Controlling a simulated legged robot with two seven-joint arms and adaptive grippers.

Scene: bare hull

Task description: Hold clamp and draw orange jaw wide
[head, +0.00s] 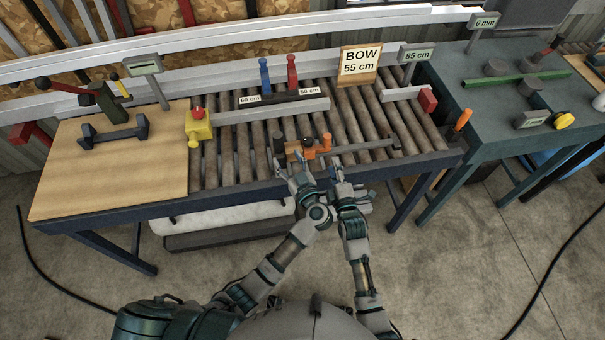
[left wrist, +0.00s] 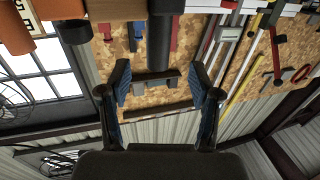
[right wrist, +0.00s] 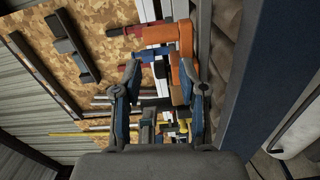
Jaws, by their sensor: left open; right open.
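The clamp lies on the roller conveyor, with a grey bar (head: 365,146) running to the right and a dark round end at its left. Its orange jaw (head: 325,142) stands on the bar near other orange parts at the left end. My left gripper (head: 297,178) is open and empty just in front of the clamp's left end. My right gripper (head: 335,172) is open close beside it, below the orange jaw. In the right wrist view an orange part (right wrist: 183,72) shows between the open fingers, nearer the right finger; I cannot tell whether it touches. The left wrist view shows a dark cylinder (left wrist: 160,42) beyond the open fingers.
Behind the clamp are a long grey bar (head: 265,110), a yellow block (head: 198,128), a blue and a red clamp, and a "BOW 55 cm" sign (head: 359,66). A wooden board (head: 80,185) is at left. A green-grey table (head: 480,115) is at right.

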